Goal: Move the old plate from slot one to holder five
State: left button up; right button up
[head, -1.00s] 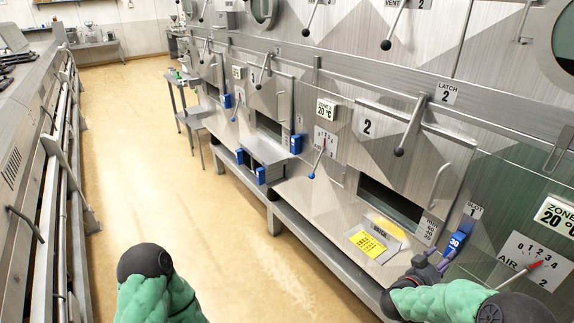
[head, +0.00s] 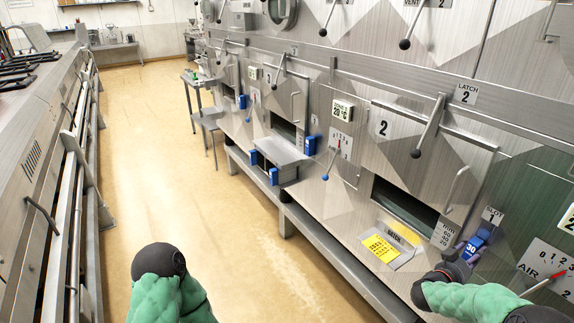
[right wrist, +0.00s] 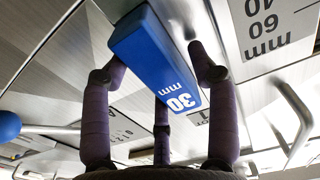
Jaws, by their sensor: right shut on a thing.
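The old plate, a blue block marked 30 mm (head: 474,247), is at the slot 1 label (head: 492,214) on the right of the steel front. My right gripper (head: 461,256) is at the plate. In the right wrist view its purple fingers (right wrist: 158,75) are shut around the blue plate (right wrist: 150,50), which is close to the steel panel. I cannot tell whether the plate is still seated in the slot. My left arm shows at the bottom of the head view, but its gripper is out of sight. I cannot make out a holder five label.
A yellow card (head: 382,248) lies on a tray below the dark opening (head: 403,204) of bay 2. More blue blocks (head: 310,144) sit farther along the front. The aisle floor (head: 250,255) is clear.

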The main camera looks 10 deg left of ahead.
jog(key=shift+a+f, duration=0.1)
jog(key=shift+a, duration=0.05)
jog(key=c, duration=0.9)
jog(key=shift+w, duration=0.1)
grip_shut()
jog(key=shift+o, duration=1.4)
grip_release()
grip_shut()
jog(key=shift+a, duration=0.2)
